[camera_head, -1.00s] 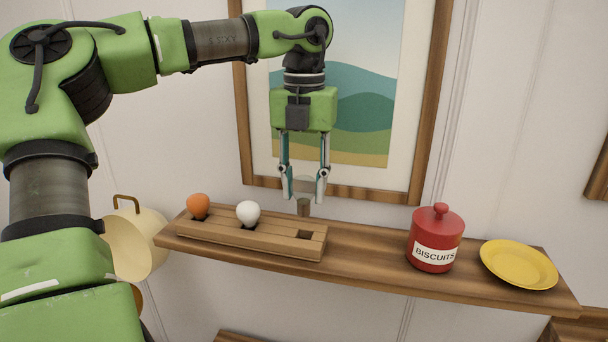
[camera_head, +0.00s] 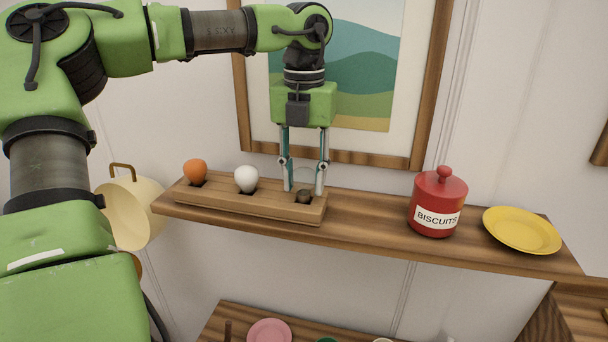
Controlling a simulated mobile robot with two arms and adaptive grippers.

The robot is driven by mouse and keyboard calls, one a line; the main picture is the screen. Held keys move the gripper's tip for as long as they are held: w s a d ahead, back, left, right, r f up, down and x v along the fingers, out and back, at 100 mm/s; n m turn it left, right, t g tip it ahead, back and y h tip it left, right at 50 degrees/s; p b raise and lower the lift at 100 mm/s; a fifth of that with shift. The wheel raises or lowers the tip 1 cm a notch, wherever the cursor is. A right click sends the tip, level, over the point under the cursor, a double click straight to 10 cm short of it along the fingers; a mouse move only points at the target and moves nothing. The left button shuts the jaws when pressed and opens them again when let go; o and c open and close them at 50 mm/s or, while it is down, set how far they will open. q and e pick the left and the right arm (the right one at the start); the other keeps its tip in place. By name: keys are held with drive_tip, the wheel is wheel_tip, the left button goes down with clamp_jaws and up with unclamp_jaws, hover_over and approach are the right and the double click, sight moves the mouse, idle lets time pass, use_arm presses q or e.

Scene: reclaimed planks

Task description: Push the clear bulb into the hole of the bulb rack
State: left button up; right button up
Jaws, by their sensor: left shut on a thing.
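The wooden bulb rack (camera_head: 250,204) lies on the wall shelf. An orange bulb (camera_head: 195,170) and a white bulb (camera_head: 246,178) stand in its left and middle holes. My left gripper (camera_head: 304,189) points straight down over the rack's right end, shut on the clear bulb (camera_head: 304,178). The see-through glass is hard to make out between the fingers. The bulb's dark base (camera_head: 304,196) is upright at the right hole and covers most of it. I cannot tell how deep it sits. My right gripper is not in view.
A red biscuit jar (camera_head: 437,205) and a yellow plate (camera_head: 522,230) stand on the shelf (camera_head: 370,230) to the right, with free room between rack and jar. A framed picture (camera_head: 350,60) hangs behind. A cream pot (camera_head: 130,210) hangs left; a lower shelf (camera_head: 235,320) holds dishes.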

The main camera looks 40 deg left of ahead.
use_arm(q)
drive_tip(key=shift+f+b, duration=0.5)
drive_tip(key=shift+f, duration=0.15)
idle(0.6)
drive_tip(key=o, duration=1.1)
drive_tip(key=shift+c, duration=0.2)
wheel_tip(320, 180, up, 12)
drive_tip(key=shift+r, duration=0.1)
